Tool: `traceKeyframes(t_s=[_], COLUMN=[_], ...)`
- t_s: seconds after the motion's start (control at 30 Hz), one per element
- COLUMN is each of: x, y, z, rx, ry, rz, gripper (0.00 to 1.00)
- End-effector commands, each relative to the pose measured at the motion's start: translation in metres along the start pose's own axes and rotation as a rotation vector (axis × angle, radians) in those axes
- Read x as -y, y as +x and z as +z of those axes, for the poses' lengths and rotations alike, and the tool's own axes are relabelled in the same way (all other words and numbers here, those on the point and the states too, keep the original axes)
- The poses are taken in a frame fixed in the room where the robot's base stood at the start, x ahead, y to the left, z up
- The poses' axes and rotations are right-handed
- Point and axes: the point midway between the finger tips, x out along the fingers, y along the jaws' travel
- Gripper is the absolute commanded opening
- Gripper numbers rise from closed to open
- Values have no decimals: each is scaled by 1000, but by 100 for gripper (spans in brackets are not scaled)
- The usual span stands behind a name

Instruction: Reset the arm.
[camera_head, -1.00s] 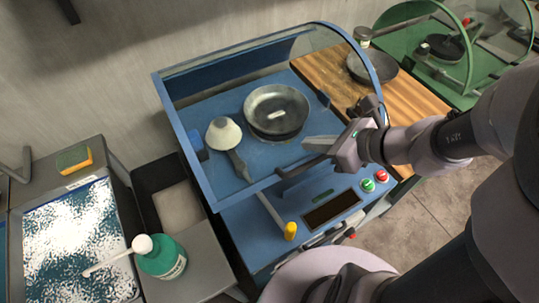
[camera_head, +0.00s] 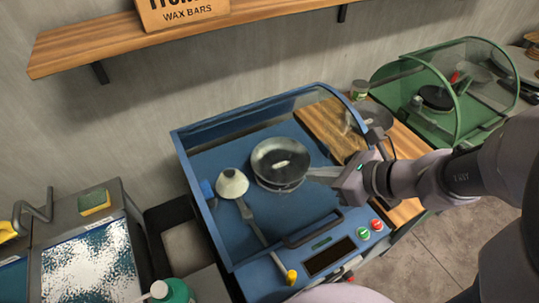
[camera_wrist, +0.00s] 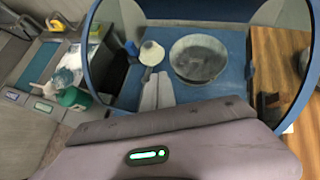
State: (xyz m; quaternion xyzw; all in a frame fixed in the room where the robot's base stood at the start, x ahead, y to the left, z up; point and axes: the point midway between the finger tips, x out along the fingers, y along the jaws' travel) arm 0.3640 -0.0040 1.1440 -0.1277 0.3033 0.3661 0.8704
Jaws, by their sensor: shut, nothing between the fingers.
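My gripper (camera_head: 312,173) is shut and empty, at the end of my arm reaching in from the right. In the head view its fingertips appear just right of a grey metal bowl (camera_head: 279,160) in the blue machine (camera_head: 215,240); I cannot tell how far above it they are. In the wrist view the shut fingers (camera_wrist: 157,88) point toward the machine's interior, with the bowl (camera_wrist: 198,58) to their upper right. A white domed tool head (camera_head: 231,183) stands left of the bowl. The curved clear cover's blue rim (camera_wrist: 88,60) spans the wrist view.
A black handle (camera_head: 313,228), green button (camera_head: 363,233) and red button (camera_head: 376,225) are along the machine's front. A wooden board (camera_head: 328,128) and green machine (camera_head: 445,135) lie to the right.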

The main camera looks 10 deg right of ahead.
Motion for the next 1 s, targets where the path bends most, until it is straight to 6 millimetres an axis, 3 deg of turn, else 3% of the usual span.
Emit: traceKeyframes(t_s=[0.37,0.43,0.47,0.6,0.73,0.83,1.0], x=[0,-11,-21,-87,-108,-109,-107], y=[0,3,5,4,-16,-30,-39], z=[0,1,1,-12,-25,-25,-22], rx=[-1,-22,-44,-217,-374,-457,-499], ry=[-3,-96,-191,-967,-1634,-1929,-2043], rz=[1,23,47,199,261,262,262], gripper=[0,0,0,0,0,0,0])
